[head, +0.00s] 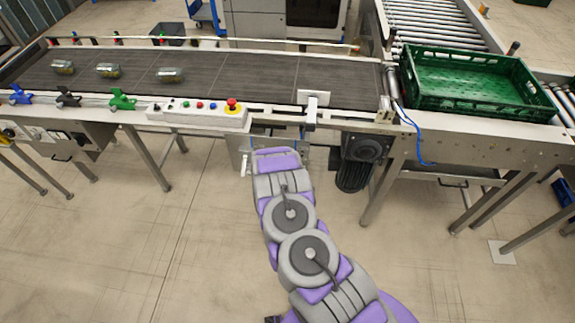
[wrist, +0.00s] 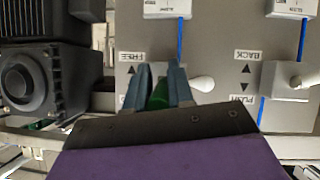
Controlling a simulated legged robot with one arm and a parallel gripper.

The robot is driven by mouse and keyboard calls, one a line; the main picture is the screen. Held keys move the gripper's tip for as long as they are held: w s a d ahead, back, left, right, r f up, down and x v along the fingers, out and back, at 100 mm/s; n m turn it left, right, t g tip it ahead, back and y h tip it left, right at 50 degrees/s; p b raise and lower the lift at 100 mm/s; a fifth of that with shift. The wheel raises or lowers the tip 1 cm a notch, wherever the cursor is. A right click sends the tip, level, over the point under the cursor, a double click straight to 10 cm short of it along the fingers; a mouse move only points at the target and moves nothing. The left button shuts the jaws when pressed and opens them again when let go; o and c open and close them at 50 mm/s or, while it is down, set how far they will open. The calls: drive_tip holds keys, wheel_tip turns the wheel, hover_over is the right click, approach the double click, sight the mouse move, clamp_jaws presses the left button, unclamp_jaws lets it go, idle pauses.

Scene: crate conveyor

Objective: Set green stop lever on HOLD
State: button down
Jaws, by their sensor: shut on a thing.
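In the wrist view, my gripper (wrist: 160,82) has its two blue-grey fingers closed on a green stop lever (wrist: 159,97), of which a green part shows between them. The lever sits at a pale plate whose upside-down FREE label (wrist: 131,56) shows beyond the fingertips. A HOLD label is not in sight; the near part of the plate is hidden by my gripper. In the head view my arm reaches to the conveyor's front edge, and the gripper and lever are hidden there.
A white-knobbed lever (wrist: 203,84) stands just right of my fingers. Another white lever (wrist: 293,82) stands by BACK and PUSH labels. A dark motor (wrist: 35,80) is at left. The belt (head: 215,75) carries several metal cans; a green crate (head: 470,102) sits on rollers.

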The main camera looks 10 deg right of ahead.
drive_tip(key=shift+a+r+g+p, duration=0.1)
drive_tip(key=shift+r+g+p, duration=0.5)
drive_tip(key=shift+p, duration=0.35)
drive_tip(key=g+p, duration=0.1)
drive_tip(key=p, duration=0.1)
drive_tip(key=y+p, duration=0.1)
drive_tip(key=p, duration=0.1)
drive_tip(key=shift+w+r+g, duration=0.15)
drive_tip(key=shift+r+g, duration=0.15)
drive_tip(key=shift+g, duration=0.1)
drive_tip(key=shift+f+g+p, duration=0.1)
drive_tip(key=shift+g+p, duration=0.2)
drive_tip(key=shift+p, duration=0.1)
drive_tip(key=c, duration=1.1)
unclamp_jaws()
drive_tip(key=shift+f, duration=0.1)
drive_tip(key=shift+s+a+r, duration=0.1)
drive_tip(key=shift+s+r, duration=0.15)
drive_tip(key=shift+r, duration=0.25)
drive_tip(key=v, duration=1.6)
drive_tip(key=shift+s+a, duration=0.15)
drive_tip(key=shift+s, duration=0.05)
